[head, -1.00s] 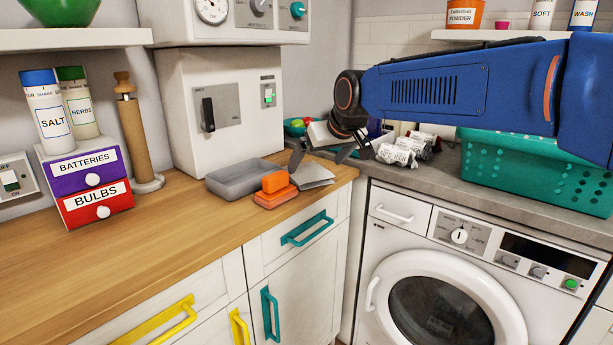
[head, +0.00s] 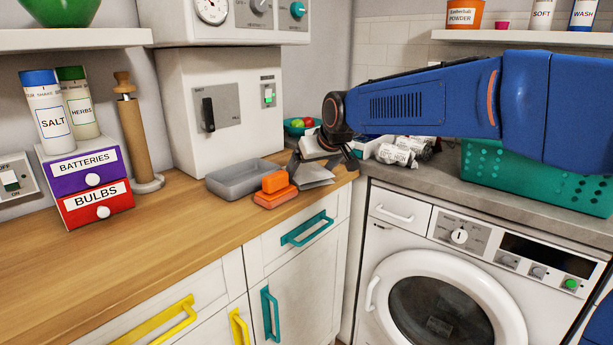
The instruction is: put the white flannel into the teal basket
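A pale, whitish folded cloth (head: 315,179), which looks like the white flannel, lies at the right end of the wooden worktop, beside an orange block. My gripper (head: 322,166) is above it, fingers pointing down and spread apart, one on each side of its upper part. I cannot tell whether the fingers touch it. The teal basket (head: 535,179), with holes in its wall, stands on the grey counter above the washing machine, at the right. My arm hides its upper part, and its inside is not visible.
A grey tray (head: 240,181) and orange blocks (head: 275,190) sit left of the cloth. Labelled white packets (head: 397,154) lie on the grey counter between gripper and basket. A bowl (head: 297,127) and another white item (head: 312,145) are behind the gripper.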

